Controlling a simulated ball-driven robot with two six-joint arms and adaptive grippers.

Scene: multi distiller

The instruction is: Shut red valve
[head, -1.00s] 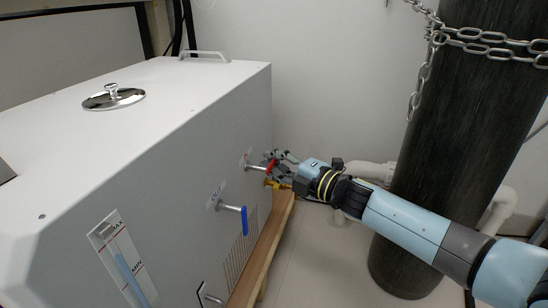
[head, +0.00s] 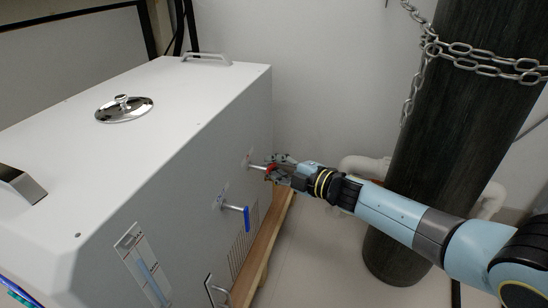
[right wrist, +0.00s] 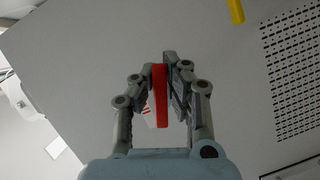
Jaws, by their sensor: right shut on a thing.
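The red valve (head: 269,172) sticks out from the front of the white distiller box, near its far end. In the right wrist view its red handle (right wrist: 160,95) stands between my fingers. My right gripper (head: 278,166) is shut on this handle; it also shows in the right wrist view (right wrist: 163,68). The fingers cover part of the handle in the head view. My left gripper is not in view.
A blue-handled valve (head: 245,218) sits nearer on the same front. A yellow handle (right wrist: 236,10) shows in the right wrist view. A wooden ledge (head: 262,245) runs below. A dark cylinder with a chain (head: 425,150) stands to the right, behind my arm.

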